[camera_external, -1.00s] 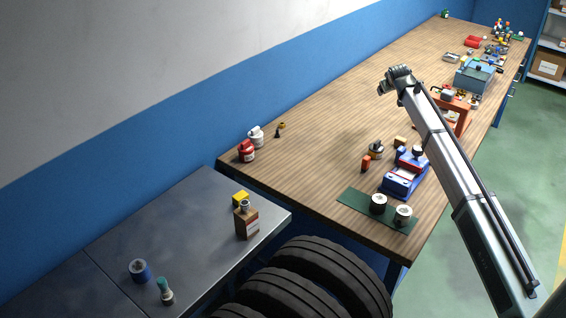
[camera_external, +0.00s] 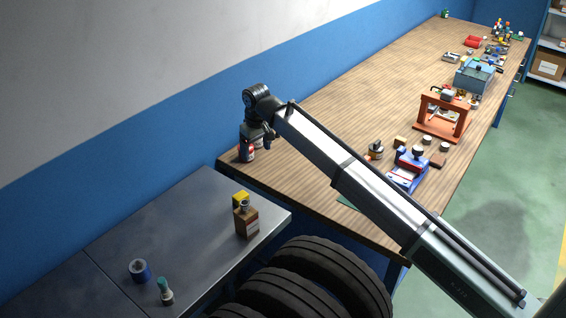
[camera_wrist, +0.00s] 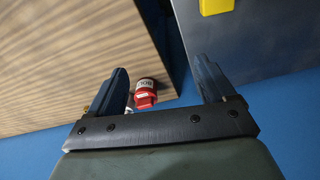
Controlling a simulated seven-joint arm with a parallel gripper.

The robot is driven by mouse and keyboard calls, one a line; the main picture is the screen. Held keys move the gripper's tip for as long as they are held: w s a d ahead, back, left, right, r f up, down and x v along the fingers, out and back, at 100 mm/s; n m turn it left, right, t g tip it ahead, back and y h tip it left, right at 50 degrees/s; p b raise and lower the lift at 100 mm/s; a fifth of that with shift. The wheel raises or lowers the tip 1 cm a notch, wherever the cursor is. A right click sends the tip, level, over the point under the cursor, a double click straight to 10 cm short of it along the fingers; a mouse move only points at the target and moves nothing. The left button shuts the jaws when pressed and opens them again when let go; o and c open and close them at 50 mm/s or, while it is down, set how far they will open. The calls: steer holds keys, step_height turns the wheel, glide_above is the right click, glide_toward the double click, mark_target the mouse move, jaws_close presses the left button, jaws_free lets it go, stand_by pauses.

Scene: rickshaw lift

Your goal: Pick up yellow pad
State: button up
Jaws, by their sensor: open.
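In the wrist view the yellow pad (camera_wrist: 216,6) shows at the top edge, partly cut off. My gripper (camera_external: 256,142) is above the near left corner of the wooden bench, beyond the pad and apart from it. In the wrist view my gripper (camera_wrist: 163,78) has its two fingers spread wide, with nothing held between them. A red and white container (camera_wrist: 145,94) shows below, between the fingers.
The red container (camera_external: 247,153) is partly hidden by my gripper. A blue roll (camera_external: 140,271) and a teal-capped bottle (camera_external: 165,291) are farther left. Tyres (camera_external: 320,280) stand before the grey bench (camera_external: 170,225), whose middle is clear.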

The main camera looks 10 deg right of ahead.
steer(key=g, duration=0.1)
glide_above(240, 195)
steer(key=w, duration=0.1)
steer(key=shift+n, duration=0.4)
steer(key=f, duration=0.8)
steer(key=shift+s+d+f, duration=0.15)
steer(key=shift+s+f, duration=0.05)
steer(key=shift+s, duration=0.2)
steer(key=shift+s+f, duration=0.1)
steer(key=shift+f, duration=2.5)
steer(key=c, duration=1.1)
